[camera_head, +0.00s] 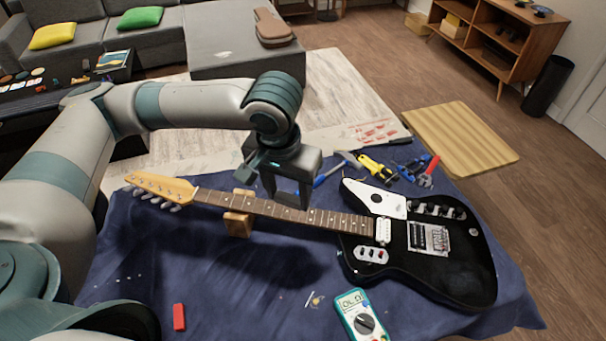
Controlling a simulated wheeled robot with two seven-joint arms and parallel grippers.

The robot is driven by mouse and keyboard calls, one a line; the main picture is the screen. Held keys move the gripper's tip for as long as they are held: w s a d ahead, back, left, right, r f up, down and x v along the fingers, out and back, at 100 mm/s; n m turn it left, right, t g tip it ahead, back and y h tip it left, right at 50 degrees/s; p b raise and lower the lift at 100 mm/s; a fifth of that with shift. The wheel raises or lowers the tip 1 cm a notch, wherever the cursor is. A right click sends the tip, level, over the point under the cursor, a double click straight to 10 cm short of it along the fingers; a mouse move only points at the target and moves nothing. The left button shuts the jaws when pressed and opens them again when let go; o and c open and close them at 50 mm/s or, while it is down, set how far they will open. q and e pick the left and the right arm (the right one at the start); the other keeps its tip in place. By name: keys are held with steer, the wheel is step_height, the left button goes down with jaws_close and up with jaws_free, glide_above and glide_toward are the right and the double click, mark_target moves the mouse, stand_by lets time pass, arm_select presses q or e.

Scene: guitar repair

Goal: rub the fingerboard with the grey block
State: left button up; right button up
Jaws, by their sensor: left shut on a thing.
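The black electric guitar (455,270) lies on a blue cloth, its neck pointing left. Its fingerboard (335,219) is dark with pale frets and runs from the body to the wooden headstock (160,186). My left gripper (288,199) is above the middle of the fingerboard, fingers pointing down. It is shut on the grey block (287,198), which is small and mostly hidden between the fingers. The block is at or just above the strings; I cannot tell if it touches. My right gripper is not in view.
A wooden neck support (238,224) stands under the neck. A multimeter (361,315) and a red piece (179,317) lie at the front of the blue cloth (250,285). Yellow-handled pliers (375,167) and other tools lie behind the body.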

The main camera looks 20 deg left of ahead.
arm_select(q)
steer(key=shift+s, duration=0.1)
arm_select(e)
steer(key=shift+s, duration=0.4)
arm_select(q)
steer(key=shift+r, duration=0.1)
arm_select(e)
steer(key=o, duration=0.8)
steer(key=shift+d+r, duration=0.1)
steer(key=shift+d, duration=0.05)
arm_select(q)
steer(key=shift+w+d+r+m+p, duration=0.15)
steer(key=shift+w+m+p, duration=0.35)
steer(key=shift+m+p, duration=0.3)
steer(key=w+a+f+m+p, duration=0.1)
steer(key=w+f+m+p, duration=0.2)
steer(key=m+p, duration=0.4)
steer(key=w+a+f+m+g+h+p, duration=0.1)
steer(key=w+a+f+m+p, duration=0.1)
steer(key=m+p, duration=0.5)
steer(key=w+f+m, duration=0.1)
steer(key=m, duration=0.2)
steer(key=shift+w+f, duration=0.2)
steer(key=shift+f, duration=0.2)
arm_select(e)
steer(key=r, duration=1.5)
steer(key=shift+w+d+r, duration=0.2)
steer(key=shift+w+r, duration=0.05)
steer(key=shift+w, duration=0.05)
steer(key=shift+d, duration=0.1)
